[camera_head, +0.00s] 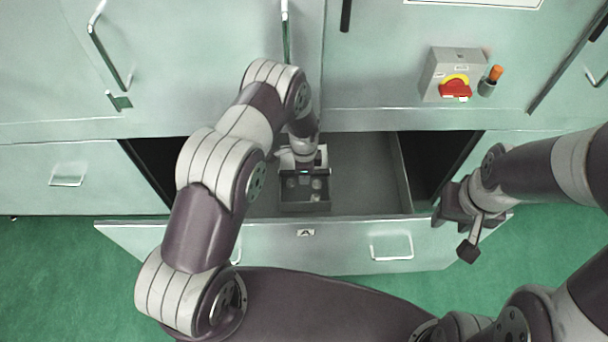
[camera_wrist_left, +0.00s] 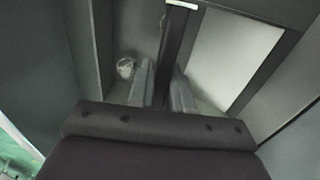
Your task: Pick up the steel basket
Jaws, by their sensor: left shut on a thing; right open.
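The steel basket (camera_head: 304,207) is a small dark box in the open drawer, left of the drawer's middle. A few pale, roundish pieces (camera_head: 317,184) show inside it. My left gripper (camera_head: 303,165) reaches down into the drawer and is shut on the basket's far side. In the left wrist view, the fingers of my left gripper (camera_wrist_left: 164,85) stand on either side of a dark upright strip of the basket (camera_wrist_left: 176,45). I cannot tell whether the basket is clear of the drawer floor. My right gripper (camera_head: 462,228) is open and empty, right of the drawer.
The open drawer (camera_head: 405,175) has a front panel with a label and handle (camera_head: 391,247). Its right part is empty. Green cabinets stand behind, with a red rotary switch (camera_head: 456,90) at right. A pale round piece (camera_wrist_left: 125,67) lies left of my fingers in the wrist view.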

